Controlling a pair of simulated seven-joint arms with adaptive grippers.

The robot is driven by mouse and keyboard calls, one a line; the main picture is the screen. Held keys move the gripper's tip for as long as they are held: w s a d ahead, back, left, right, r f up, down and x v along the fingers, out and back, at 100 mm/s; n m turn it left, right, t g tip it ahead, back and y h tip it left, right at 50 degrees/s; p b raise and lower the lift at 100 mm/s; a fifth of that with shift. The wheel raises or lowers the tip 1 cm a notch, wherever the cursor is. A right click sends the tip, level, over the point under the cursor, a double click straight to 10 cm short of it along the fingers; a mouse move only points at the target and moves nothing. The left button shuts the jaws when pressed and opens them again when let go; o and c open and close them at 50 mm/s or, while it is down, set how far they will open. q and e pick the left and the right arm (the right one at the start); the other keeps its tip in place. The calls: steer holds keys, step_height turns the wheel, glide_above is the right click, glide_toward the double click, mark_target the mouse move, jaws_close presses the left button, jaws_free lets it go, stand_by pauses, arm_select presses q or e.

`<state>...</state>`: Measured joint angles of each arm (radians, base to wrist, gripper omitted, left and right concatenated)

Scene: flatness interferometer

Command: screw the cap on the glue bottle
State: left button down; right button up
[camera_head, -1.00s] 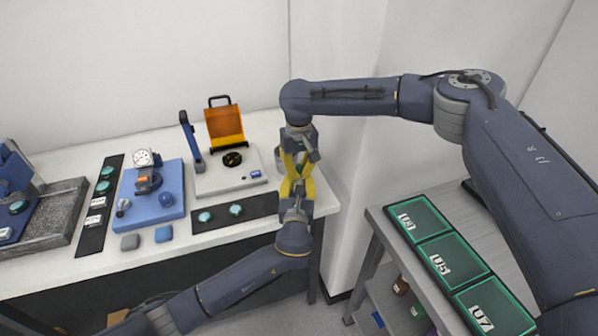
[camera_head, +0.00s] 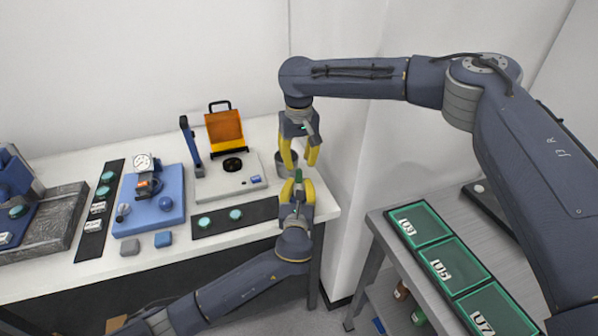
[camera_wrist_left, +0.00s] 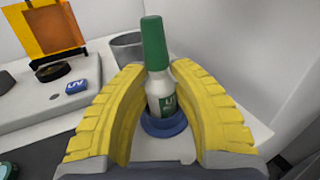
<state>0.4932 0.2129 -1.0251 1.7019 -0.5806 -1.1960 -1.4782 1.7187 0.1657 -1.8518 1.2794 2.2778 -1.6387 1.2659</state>
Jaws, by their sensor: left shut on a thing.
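The glue bottle (camera_wrist_left: 161,93) is white with a green label, and its tall green cap (camera_wrist_left: 154,43) sits on its top. Whether the cap is screwed tight cannot be told. My left gripper (camera_head: 298,186) is shut on the bottle, with its yellow fingers on both sides of it; the cap also shows between the fingertips in the head view (camera_head: 298,174). A blue ring (camera_wrist_left: 163,126) shows at the bottle's lower end. My right gripper (camera_head: 300,158) is open and empty just above the cap, its fingers pointing down.
A grey cup (camera_head: 284,160) stands on the white table close behind the grippers. The white instrument with an orange shield (camera_head: 225,131) is to their left. A black strip with teal discs (camera_head: 222,220) lies in front of it. Green trays (camera_head: 455,265) are at right.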

steer(key=shift+r, duration=2.85)
arm_select(q)
steer(key=c, duration=1.1)
jaws_free()
steer(key=s, duration=1.2)
steer(key=shift+a, duration=0.3)
